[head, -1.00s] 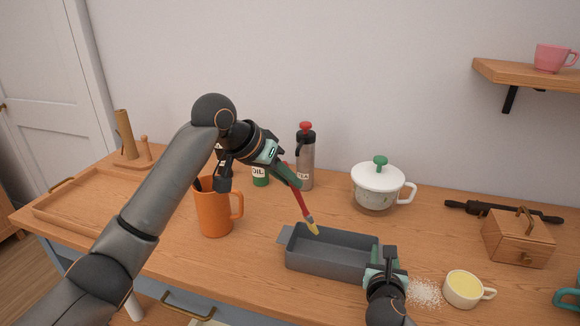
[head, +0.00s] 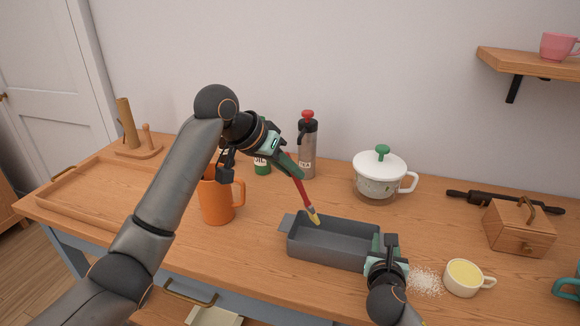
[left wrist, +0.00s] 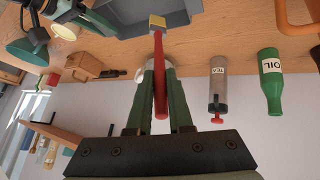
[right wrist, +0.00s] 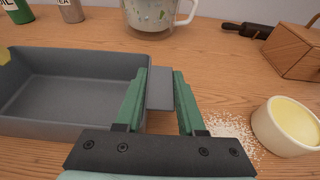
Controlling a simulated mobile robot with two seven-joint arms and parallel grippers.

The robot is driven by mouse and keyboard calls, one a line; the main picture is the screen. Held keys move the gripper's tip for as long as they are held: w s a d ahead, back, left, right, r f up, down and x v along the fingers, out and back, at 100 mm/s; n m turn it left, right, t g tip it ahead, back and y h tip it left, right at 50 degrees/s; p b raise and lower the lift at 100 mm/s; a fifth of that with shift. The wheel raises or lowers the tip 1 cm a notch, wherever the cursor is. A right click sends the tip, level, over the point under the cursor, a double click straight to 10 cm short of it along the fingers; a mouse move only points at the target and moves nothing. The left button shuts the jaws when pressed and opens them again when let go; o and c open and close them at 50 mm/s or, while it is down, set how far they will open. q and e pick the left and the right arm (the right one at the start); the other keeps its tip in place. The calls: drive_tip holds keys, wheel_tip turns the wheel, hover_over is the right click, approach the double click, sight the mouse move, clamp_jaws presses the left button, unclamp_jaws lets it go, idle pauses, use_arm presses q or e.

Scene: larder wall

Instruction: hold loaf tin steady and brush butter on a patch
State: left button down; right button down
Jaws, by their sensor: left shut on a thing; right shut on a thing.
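The grey loaf tin (head: 335,257) stands on the wooden counter and looks empty inside. My right gripper (right wrist: 160,92) is shut on the tin's right end handle, which shows between its fingers in the right wrist view. My left gripper (head: 290,170) is shut on the red handle of the brush (head: 302,192). The brush slants down, and its yellowish bristles (left wrist: 157,22) are at the tin's back left part; I cannot tell whether they touch it. The cup of yellow butter (head: 464,278) stands to the right of the tin; it also shows in the right wrist view (right wrist: 285,128).
White grains (head: 425,282) lie between the tin and the cup. An orange mug (head: 216,204) stands left of the tin. A grey flask (head: 308,150), an oil bottle (head: 262,167) and a lidded pot (head: 378,180) stand behind. A wooden box (head: 518,230) is at right.

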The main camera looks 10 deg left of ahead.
use_arm(q)
drive_tip(key=f, duration=0.4)
drive_tip(key=d+f, duration=0.1)
drive_tip(key=f, duration=0.2)
drive_tip(key=shift+f, duration=0.1)
drive_tip(key=shift+s+d, duration=0.75)
drive_tip(key=shift+d, duration=4.1)
approach(306, 206)
drive_tip(key=shift+w+d+r, duration=0.3)
drive_tip(key=shift+w+r, duration=0.5)
drive_tip(key=shift+r, duration=0.05)
drive_tip(key=shift+w+d+r, duration=0.35)
drive_tip(key=shift+w+r, duration=0.5)
use_arm(e)
drive_tip(key=shift+c, duration=2.2)
unclamp_jaws()
drive_tip(key=shift+s, duration=0.1)
